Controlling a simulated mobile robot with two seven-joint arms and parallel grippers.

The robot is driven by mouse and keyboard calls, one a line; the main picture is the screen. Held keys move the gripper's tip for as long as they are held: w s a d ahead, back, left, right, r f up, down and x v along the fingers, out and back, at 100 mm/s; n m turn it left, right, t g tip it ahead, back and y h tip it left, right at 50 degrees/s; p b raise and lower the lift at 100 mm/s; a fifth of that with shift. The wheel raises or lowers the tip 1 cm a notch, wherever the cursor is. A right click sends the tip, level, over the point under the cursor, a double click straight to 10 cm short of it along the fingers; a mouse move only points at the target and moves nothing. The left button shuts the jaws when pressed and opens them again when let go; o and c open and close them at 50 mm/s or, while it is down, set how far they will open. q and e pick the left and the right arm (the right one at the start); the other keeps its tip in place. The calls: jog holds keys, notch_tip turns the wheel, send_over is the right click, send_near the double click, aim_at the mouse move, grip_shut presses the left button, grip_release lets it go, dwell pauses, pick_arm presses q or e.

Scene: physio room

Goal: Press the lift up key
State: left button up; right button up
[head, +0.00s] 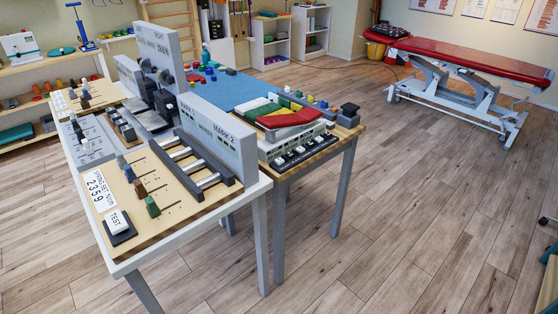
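I cannot make out a key marked lift up from here. A red treatment couch (470,58) on a white and grey lifting frame (450,92) stands at the back right. A white key marked TEST (117,221) sits on a dark base at the near corner of the table on the left. A row of dark keys with light labels (300,150) runs along the front of a unit on the second table, under a red pad (292,118). Neither of my grippers is in view.
Two adjoining tables full of panels, levers and blocks fill the left; the near one has a wooden top (165,225). A grey board marked MARK 2 (218,135) stands upright on it. Wooden floor (400,180) is clear between tables and couch. Dark objects (547,222) show at the right edge.

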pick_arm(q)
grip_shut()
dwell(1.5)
